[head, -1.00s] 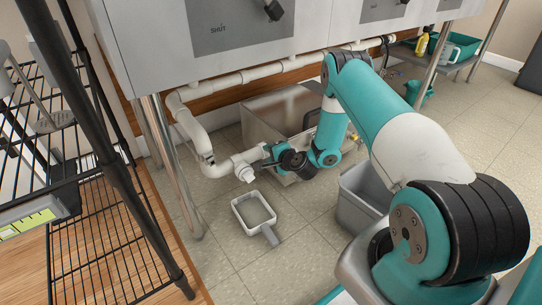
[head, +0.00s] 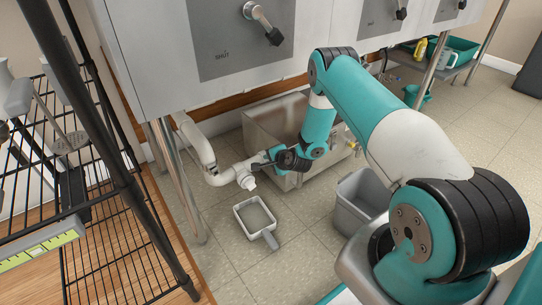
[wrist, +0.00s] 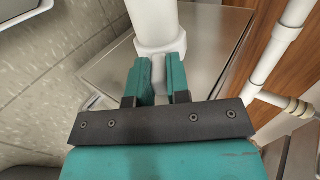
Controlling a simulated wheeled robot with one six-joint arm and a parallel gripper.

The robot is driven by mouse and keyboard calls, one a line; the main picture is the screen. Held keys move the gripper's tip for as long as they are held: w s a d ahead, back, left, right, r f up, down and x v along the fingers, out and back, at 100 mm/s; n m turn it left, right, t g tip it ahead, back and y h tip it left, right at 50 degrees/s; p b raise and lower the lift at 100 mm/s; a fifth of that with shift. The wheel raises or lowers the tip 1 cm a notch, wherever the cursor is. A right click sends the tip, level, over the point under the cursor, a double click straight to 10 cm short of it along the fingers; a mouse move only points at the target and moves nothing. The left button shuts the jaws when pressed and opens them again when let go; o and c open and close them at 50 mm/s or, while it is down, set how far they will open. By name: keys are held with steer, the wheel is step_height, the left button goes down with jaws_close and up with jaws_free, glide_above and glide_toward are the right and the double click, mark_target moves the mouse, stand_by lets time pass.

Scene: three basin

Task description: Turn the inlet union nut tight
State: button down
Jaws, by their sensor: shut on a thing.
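The white plumbing under the sinks ends in a pale fitting (head: 243,172) low over the floor at the left of the head view. My gripper (head: 262,160) is at its right side. In the wrist view, a white faceted nut (wrist: 160,45) on a white pipe (wrist: 153,15) lies at the teal fingertips of my gripper (wrist: 160,72). The fingers stand on either side of the white part and are shut on it. In the head view my wrist hides part of this joint, so the nut's exact seating cannot be told.
A shallow grey-white pan (head: 243,206) lies on the floor below the fitting. A steel box (head: 262,120) stands behind my forearm, and a grey bin (head: 352,210) stands to the right. A black wire rack (head: 125,225) and a metal sink leg (head: 180,185) border the left.

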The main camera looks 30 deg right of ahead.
steer(key=c, duration=1.1)
jaws_free()
steer(key=p+v, duration=0.7)
steer(key=v, duration=1)
steer(key=shift+s+r, duration=0.15)
